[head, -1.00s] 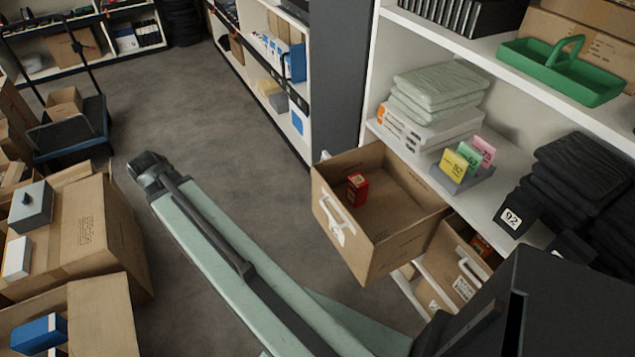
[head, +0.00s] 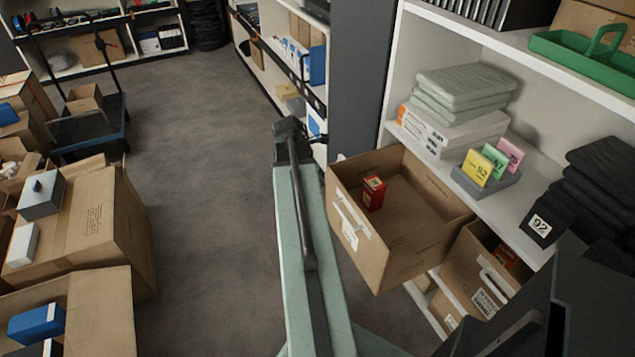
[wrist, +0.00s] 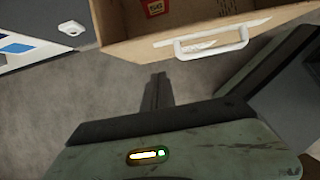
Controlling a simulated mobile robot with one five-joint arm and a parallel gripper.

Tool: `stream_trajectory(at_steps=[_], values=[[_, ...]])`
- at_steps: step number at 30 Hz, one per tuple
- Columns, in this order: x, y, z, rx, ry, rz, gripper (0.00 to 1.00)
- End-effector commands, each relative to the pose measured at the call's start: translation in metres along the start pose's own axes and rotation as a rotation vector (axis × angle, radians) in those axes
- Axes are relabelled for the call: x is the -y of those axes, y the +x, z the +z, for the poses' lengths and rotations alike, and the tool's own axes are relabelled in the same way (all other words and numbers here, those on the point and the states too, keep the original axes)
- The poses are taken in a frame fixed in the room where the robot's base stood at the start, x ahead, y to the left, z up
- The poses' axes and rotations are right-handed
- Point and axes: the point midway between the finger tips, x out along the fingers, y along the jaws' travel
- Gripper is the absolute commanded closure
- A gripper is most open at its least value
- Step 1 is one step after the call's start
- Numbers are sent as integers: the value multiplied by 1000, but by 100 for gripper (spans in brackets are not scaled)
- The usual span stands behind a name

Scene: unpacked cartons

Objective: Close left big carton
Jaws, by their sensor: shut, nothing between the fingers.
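The left big carton (head: 421,249) is a brown open-topped box pulled well out from the shelf in the head view. A white handle (head: 351,218) is on its front, and a small red box (head: 373,193) lies inside. In the wrist view the carton's front (wrist: 135,48) and handle (wrist: 214,44) show at the top. My gripper (wrist: 157,77) is shut and empty in the wrist view. It appears below and left of the handle, apart from it in the picture. I cannot pick out its fingertips in the head view.
Another carton (head: 460,270) sits on the shelf to the right. Cartons (head: 125,225) stand at the left, with a dark trolley (head: 90,130) behind them. The grey floor (head: 205,150) between is clear. A grey surface with blue marks (wrist: 45,25) is at the wrist view's left.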

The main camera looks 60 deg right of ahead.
Motion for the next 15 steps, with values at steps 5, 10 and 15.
stream_trajectory(at_steps=[5,10,15], values=[[0,49,-4,0,2,-1,100],[0,49,26,-1,3,-1,100],[0,53,36,0,2,0,100]])
